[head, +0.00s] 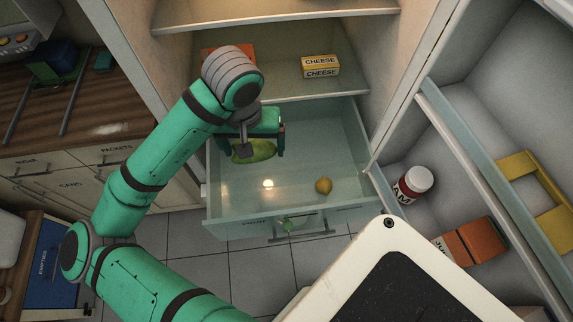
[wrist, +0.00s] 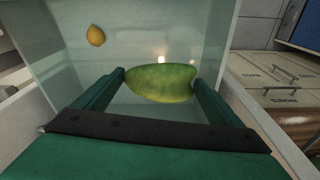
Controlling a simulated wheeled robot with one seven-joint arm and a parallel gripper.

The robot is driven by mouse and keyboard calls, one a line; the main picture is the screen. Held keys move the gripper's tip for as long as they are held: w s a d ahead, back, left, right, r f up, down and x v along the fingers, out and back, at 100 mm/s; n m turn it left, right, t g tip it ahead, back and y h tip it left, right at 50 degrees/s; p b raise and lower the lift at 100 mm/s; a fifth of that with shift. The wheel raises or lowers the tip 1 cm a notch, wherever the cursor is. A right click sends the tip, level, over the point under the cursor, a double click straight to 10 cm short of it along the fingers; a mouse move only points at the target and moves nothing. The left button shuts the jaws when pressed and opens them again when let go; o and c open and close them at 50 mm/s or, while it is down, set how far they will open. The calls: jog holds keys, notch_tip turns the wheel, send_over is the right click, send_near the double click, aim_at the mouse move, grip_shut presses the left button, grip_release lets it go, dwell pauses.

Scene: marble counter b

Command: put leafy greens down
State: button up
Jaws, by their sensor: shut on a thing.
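The leafy greens (head: 254,151) are a green, elongated, rounded bundle. My gripper (head: 262,146) is shut on them, above or inside the open fridge drawer (head: 290,208). In the wrist view the greens (wrist: 163,83) lie crosswise between the two green fingers of my gripper (wrist: 160,85). I cannot tell whether the greens touch the drawer floor. A yellow lemon (head: 323,186) lies on the drawer floor to the right of the greens in the head view. It also shows at the upper left of the wrist view (wrist: 96,36).
A cheese box (head: 320,67) and an orange box (head: 228,52) sit on the shelf above the drawer. The open fridge door holds a jam jar (head: 413,184) and an orange carton (head: 472,241). The drawer floor around the lemon is clear.

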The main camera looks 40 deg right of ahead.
aim_at(262, 187)
notch_tip(262, 187, down, 20)
jog(key=shift+a+f, duration=0.1)
jog(key=shift+f, duration=0.1)
dwell(0.5)
jog(key=shift+f, duration=0.1)
jog(key=o, duration=0.9)
jog(key=shift+o, duration=0.2)
notch_tip(262, 187, up, 12)
jog(key=s+a, duration=0.1)
